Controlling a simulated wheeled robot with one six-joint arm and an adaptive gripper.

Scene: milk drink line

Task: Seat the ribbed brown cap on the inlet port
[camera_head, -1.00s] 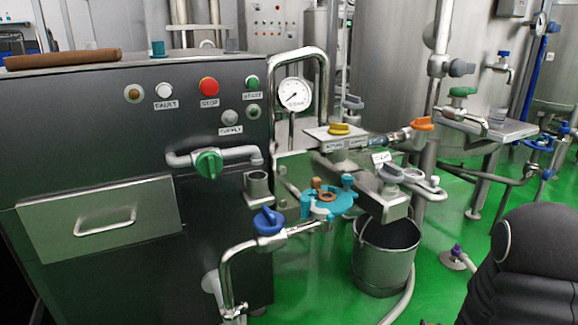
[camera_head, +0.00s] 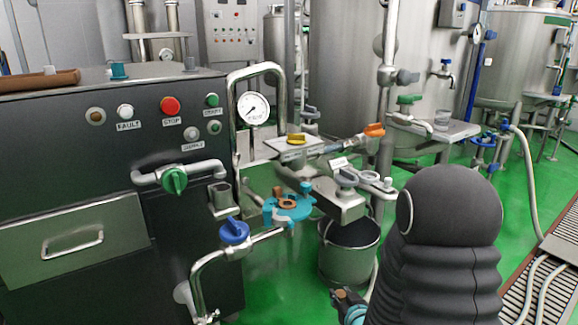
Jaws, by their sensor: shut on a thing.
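My gripper (camera_head: 347,299) shows at the bottom edge, in front of the metal bucket, partly hidden by my dark arm and cut off by the frame. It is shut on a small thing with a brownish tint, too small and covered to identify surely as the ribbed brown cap. A brown piece with a dark opening (camera_head: 286,204) sits on the teal fixture (camera_head: 301,214) below the grey clamp arm. I cannot tell whether this is the inlet port. My gripper is apart from it, lower and to the right.
The blue-handled valve (camera_head: 234,231) and its pipe stand left of the teal fixture. A dark control cabinet (camera_head: 75,160) fills the left.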

